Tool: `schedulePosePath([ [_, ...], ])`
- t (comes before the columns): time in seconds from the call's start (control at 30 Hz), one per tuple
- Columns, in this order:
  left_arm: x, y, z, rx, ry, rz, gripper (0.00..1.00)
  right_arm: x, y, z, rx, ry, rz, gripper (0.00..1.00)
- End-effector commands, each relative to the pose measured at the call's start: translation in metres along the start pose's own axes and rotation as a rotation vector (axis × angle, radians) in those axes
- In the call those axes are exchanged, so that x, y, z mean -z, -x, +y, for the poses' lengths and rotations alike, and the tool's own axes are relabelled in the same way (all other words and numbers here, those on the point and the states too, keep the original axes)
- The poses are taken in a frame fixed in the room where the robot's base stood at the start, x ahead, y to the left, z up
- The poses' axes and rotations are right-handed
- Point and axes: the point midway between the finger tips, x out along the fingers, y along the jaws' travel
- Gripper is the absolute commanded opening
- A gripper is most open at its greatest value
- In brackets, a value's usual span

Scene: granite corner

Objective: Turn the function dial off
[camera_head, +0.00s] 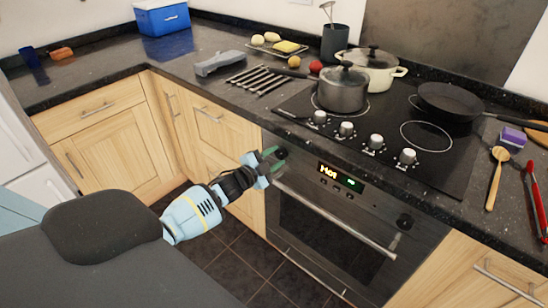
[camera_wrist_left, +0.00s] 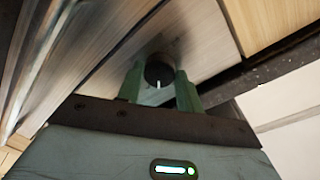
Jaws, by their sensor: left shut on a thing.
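The oven (camera_head: 325,232) is set under the counter with a dark front and a lit display (camera_head: 341,176) with orange and green characters. A round black dial (camera_head: 282,153) is at the left end of its panel. My left gripper (camera_head: 271,159) is at this dial, its green fingers on either side. In the left wrist view the dial (camera_wrist_left: 159,72) sits between the fingertips (camera_wrist_left: 160,88), with a white mark pointing down toward the gripper's palm. The gripper is shut on the dial. Which function the mark stands for cannot be read. My right gripper is not seen.
A second black dial (camera_head: 404,221) is at the panel's right end, above the oven handle (camera_head: 335,220). Above are hob knobs (camera_head: 347,129), a grey pot (camera_head: 342,90), a cream pot (camera_head: 383,76) and a black pan (camera_head: 448,102). Wooden cabinets flank the oven.

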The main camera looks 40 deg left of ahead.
Motion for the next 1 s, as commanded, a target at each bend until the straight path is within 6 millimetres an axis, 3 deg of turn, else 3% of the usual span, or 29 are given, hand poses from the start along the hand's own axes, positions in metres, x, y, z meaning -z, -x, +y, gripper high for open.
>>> schedulePosePath([
  [0.6,-0.0017,0.0003,0.0022,0.005,0.536,0.032,0.13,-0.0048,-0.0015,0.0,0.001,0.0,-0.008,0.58],
  [1.0,-0.0014,0.0002,0.0018,0.008,0.702,0.044,0.13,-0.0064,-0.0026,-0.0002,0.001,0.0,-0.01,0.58],
])
